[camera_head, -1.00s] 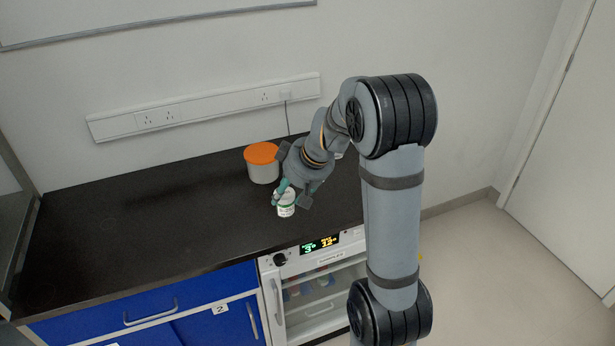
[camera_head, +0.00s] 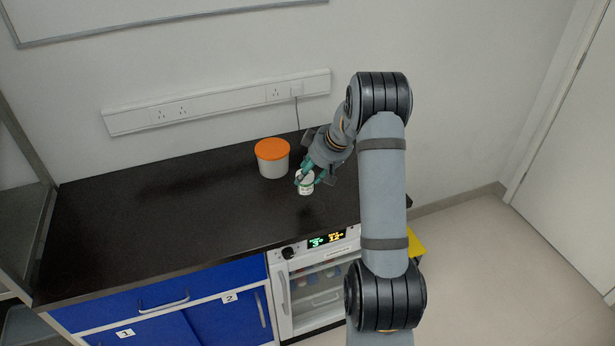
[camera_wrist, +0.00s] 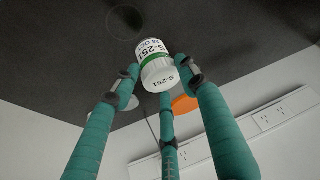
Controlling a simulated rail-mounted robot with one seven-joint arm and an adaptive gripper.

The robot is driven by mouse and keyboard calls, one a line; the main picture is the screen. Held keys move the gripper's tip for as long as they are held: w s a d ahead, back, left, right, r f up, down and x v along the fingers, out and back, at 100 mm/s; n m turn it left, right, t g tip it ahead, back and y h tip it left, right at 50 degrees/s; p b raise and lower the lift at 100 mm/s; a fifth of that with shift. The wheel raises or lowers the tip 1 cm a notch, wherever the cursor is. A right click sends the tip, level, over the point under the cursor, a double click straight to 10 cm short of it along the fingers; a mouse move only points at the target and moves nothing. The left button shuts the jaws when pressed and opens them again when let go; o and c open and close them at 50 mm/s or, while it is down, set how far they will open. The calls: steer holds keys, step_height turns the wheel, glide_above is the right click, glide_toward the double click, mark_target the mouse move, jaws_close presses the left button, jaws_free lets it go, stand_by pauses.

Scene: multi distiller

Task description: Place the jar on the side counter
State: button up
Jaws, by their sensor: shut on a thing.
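The jar (camera_head: 305,188) is small and white with a green band. It appears over the dark counter (camera_head: 150,205), in front of and to the right of an orange-lidded tub. My gripper (camera_head: 306,178) has teal fingers and is shut on the jar. In the wrist view, the fingers of my gripper (camera_wrist: 160,82) surround the jar (camera_wrist: 157,68), which is marked S-251. The dark counter (camera_wrist: 60,65) shows behind it. I cannot tell whether the jar touches the counter or hangs just above it.
The orange-lidded tub (camera_head: 272,160) stands close to the jar, near the wall. A glass-fronted appliance (camera_head: 318,290) sits below the counter's right part. Blue drawers and doors (camera_head: 165,300) are below its left part. The counter's left and middle are clear.

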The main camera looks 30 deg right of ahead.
mark_target(307, 182)
steer(key=shift+w+f, duration=0.4)
steer(key=shift+w, duration=0.2)
steer(key=shift+d+f+p, duration=0.1)
steer(key=shift+f+p, duration=0.2)
steer(key=shift+f, duration=1.7)
steer(key=o, duration=1.1)
steer(key=shift+o, duration=0.5)
steer(key=shift+r, duration=0.1)
steer(key=b+v, duration=0.1)
steer(key=v, duration=1.1)
